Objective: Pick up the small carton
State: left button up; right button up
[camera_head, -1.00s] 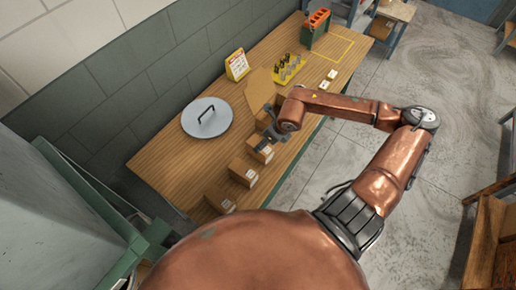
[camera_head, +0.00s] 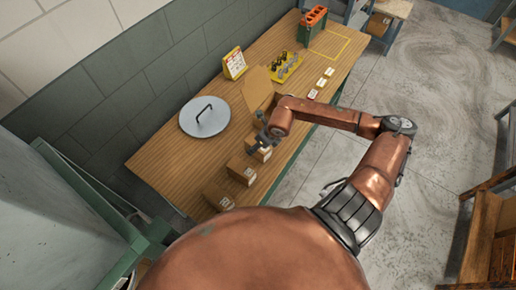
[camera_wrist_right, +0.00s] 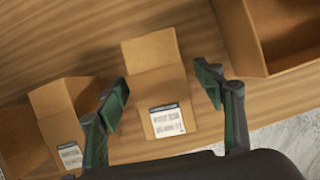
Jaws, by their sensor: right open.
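Several small brown cartons with white labels stand in a row along the table's front edge. One carton (camera_wrist_right: 158,85), with its flap up, lies between my right gripper's fingers in the right wrist view; I see no finger clearly touching it. A second carton (camera_wrist_right: 60,122) stands to its left. In the head view my right gripper (camera_head: 257,143) is over the row, beside a carton (camera_head: 262,154) that it partly hides. Nearer cartons (camera_head: 241,171) and (camera_head: 218,198) are clear of it. My right gripper (camera_wrist_right: 165,95) is open and empty. My left gripper is out of view.
A larger open box (camera_wrist_right: 250,40) stands to the right in the wrist view. On the wooden table (camera_head: 170,155) are a round grey lid (camera_head: 205,124), a yellow sign stand (camera_head: 234,63), a yellow tray (camera_head: 286,68) and white cards (camera_head: 321,83). Bare tabletop lies left of the cartons.

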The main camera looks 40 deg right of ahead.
jog(key=shift+f+b, duration=0.2)
jog(key=shift+b, duration=0.1)
jog(key=shift+c, duration=0.3)
grip_shut()
dwell(0.8)
